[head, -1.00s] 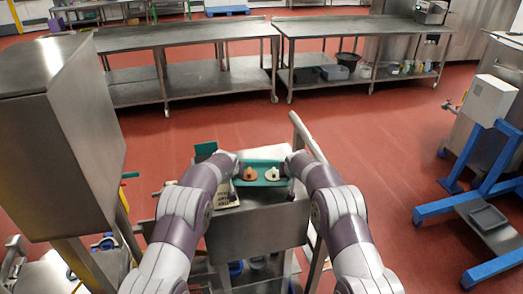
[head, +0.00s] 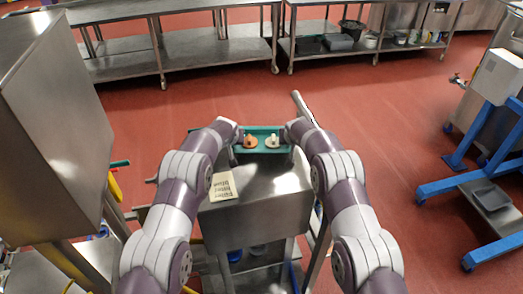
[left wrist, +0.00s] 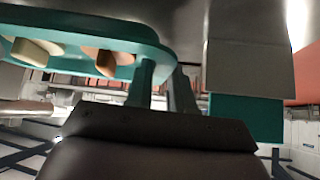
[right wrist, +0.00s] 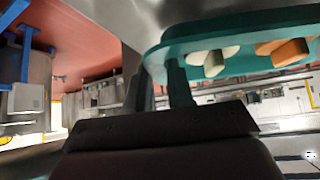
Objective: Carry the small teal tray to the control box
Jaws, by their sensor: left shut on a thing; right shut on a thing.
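The small teal tray (head: 262,131) is held level between my two grippers, above the far part of a steel box top (head: 262,182). An orange piece (head: 250,141) and a cream piece (head: 272,141) sit on it side by side. My left gripper (head: 239,137) is shut on the tray's left end and my right gripper (head: 288,135) on its right end. The tray's rim shows at the fingers in the left wrist view (left wrist: 150,42) and right wrist view (right wrist: 165,48). I cannot tell which box is the control box.
A large steel cabinet (head: 50,125) stands close at the left. A printed sheet (head: 222,186) lies on the steel box. A pale box (head: 497,78) sits on a blue frame (head: 450,187) at right. Steel tables (head: 180,50) stand behind; red floor between is clear.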

